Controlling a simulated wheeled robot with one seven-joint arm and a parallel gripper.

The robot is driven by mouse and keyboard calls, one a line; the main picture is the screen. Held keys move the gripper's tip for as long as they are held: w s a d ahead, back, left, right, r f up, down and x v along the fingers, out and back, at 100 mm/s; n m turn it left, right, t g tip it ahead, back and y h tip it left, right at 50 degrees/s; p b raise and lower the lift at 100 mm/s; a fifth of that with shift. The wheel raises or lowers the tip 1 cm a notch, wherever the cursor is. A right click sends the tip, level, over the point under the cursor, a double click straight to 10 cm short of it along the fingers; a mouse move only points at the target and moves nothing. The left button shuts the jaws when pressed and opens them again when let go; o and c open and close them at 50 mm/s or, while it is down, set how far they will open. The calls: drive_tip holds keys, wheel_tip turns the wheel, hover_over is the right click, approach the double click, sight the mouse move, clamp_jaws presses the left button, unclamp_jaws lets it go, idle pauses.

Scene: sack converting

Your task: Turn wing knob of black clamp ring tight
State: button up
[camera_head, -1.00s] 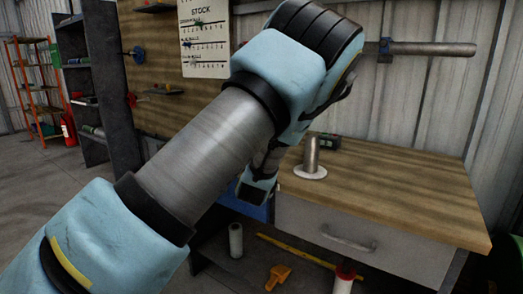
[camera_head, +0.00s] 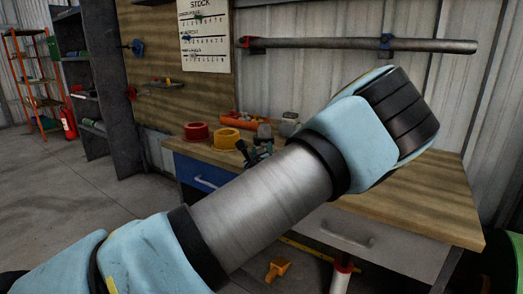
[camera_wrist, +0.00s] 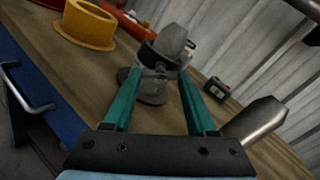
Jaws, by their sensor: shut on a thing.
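The black clamp ring (camera_wrist: 149,55) shows in the wrist view around a grey upright piece (camera_wrist: 173,40) on the bench, just beyond my fingertips. My gripper (camera_wrist: 158,74) has its two green fingers on either side of a small grey part, which looks like the wing knob (camera_wrist: 159,68), and is shut on it. The knob is small and dark, so its angle is unclear. In the head view my gripper (camera_head: 255,154) is small and low over the bench's left part, close to the grey piece (camera_head: 265,131). The clamp ring cannot be made out there.
A yellow ring (camera_wrist: 88,25) and a red ring (camera_head: 196,131) lie to the left on the wooden bench (camera_head: 440,205). A blue drawer (camera_head: 205,175) is below.

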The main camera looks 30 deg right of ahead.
idle(0.4)
drive_tip(key=o, duration=1.4)
drive_tip(key=b+v, duration=0.1)
drive_tip(key=v, duration=1)
drive_tip(key=shift+d, duration=0.1)
